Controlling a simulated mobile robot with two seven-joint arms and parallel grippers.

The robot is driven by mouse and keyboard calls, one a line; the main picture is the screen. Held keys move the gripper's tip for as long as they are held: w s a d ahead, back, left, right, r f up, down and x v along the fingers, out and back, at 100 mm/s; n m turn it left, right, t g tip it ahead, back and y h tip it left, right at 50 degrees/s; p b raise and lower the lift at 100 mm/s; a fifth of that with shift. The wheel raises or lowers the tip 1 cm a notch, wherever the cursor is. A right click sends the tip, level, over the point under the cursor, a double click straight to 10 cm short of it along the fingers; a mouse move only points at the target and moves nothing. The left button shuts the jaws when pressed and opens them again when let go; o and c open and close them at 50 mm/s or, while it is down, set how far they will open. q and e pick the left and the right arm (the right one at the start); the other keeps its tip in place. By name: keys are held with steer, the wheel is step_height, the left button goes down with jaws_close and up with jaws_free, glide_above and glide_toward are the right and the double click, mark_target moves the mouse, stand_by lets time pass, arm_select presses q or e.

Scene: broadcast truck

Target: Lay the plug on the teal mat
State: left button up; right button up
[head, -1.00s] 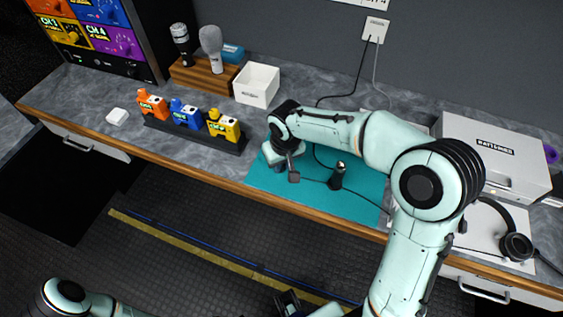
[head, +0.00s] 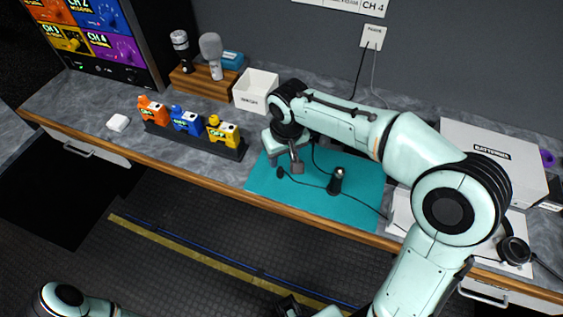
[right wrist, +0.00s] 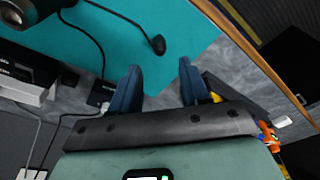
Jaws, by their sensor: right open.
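The black plug (head: 280,172) lies on the left part of the teal mat (head: 357,207), at the end of a thin black cable. In the right wrist view the plug (right wrist: 158,44) rests on the mat near its edge, beyond the fingertips and apart from them. My right gripper (head: 284,160) is over the mat's left end, close to the plug in the head view. Its two blue fingers (right wrist: 159,64) are apart with nothing between them.
A black upright cylinder (head: 336,182) stands on the mat among cables. A dark rack with orange, blue and yellow units (head: 222,132) is left of the mat. A white bin (head: 256,90) stands behind. A grey batteries case (head: 492,155) and headphones (head: 514,250) are at the right.

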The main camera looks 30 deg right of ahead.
steer(key=r, duration=0.4)
steer(key=shift+s, duration=0.3)
steer(key=shift+f, duration=0.1)
